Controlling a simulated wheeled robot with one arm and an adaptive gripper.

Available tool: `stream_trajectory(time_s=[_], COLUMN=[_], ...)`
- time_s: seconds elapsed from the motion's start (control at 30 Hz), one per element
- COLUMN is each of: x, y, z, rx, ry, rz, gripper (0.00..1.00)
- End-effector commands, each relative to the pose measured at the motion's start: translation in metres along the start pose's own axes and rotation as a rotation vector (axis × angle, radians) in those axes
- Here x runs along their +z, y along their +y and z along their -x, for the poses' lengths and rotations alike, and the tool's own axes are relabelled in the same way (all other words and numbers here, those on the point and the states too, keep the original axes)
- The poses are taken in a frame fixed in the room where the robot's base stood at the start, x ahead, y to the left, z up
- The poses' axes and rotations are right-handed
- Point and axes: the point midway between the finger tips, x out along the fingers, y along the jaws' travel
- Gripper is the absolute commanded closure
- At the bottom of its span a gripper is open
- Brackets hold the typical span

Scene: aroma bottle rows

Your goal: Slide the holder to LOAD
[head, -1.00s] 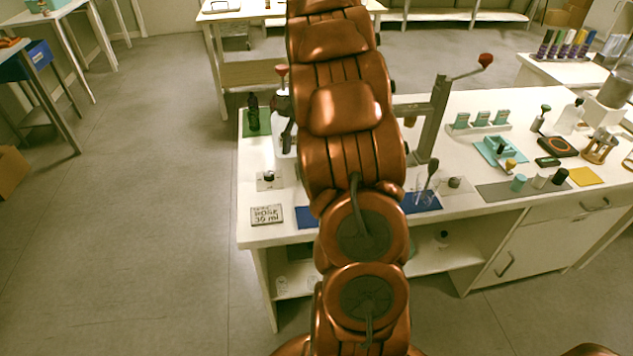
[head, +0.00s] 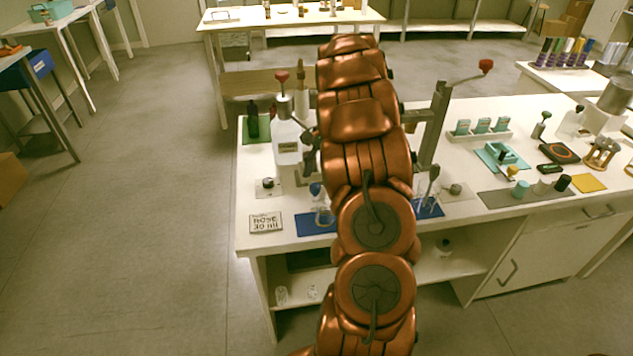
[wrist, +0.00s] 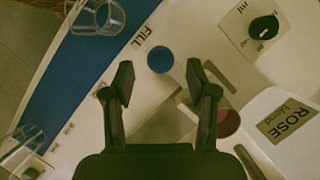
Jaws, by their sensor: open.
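In the wrist view a round blue knob (wrist: 160,60) shows just beyond my open fingers, close to the black FILL lettering (wrist: 143,32). It seems to be the holder's handle, with a pale grey holder part (wrist: 178,100) partly hidden behind my right finger. My gripper (wrist: 158,78) is open and empty, its fingertips on either side of the knob in the picture; I cannot tell the height gap. The blue knob also shows in the head view (head: 316,188), left of my arm. My gripper is hidden there. No LOAD lettering is readable.
A white container labelled ROSE blend (wrist: 290,125) and a dark dial (wrist: 264,27) lie to the right in the wrist view. Clear glassware (wrist: 97,15) stands on a blue mat (wrist: 75,65) to the left. A lever press (head: 437,120) stands right of my arm.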

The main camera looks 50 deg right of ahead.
Motion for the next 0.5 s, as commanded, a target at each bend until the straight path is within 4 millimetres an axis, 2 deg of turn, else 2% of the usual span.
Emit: stream_trajectory(time_s=[0.2,0.5], x=[0.0,0.0], y=[0.0,0.0], z=[-0.021,-0.028], rx=[0.001,0.0], ry=[0.001,0.0], rz=[0.002,0.001], gripper=[0.43,0.43])
